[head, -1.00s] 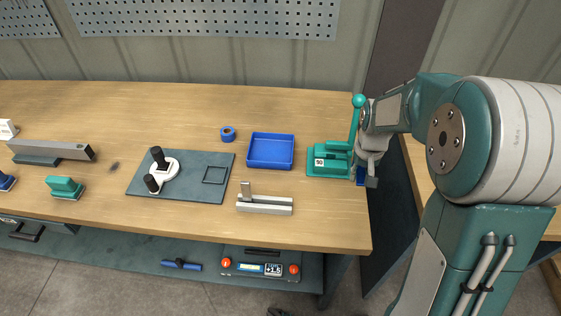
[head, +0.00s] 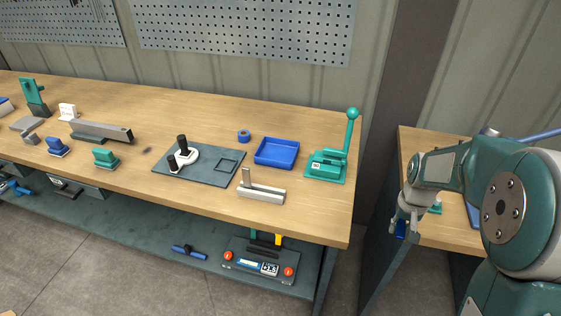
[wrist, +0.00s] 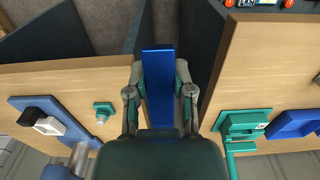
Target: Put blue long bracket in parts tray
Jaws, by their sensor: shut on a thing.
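The blue long bracket (wrist: 158,85) is held lengthwise between the fingers of my gripper (wrist: 159,95) in the wrist view. In the head view my gripper (head: 403,226) hangs off the right end of the long bench, and only a small blue part of the bracket (head: 401,230) shows there. The parts tray appears to be the shallow blue tray (head: 277,164) on the bench, left of the green lever press. It looks empty and stands well to the left of my gripper. Its edge also shows at the right of the wrist view (wrist: 292,124).
The green lever press (head: 327,166) stands between the tray and the bench's right end. A grey angled bracket (head: 262,193) lies in front of the tray. A blue tape roll (head: 244,136) and a dark mat (head: 200,182) are left. A second bench (head: 432,150) stands right, across a gap.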

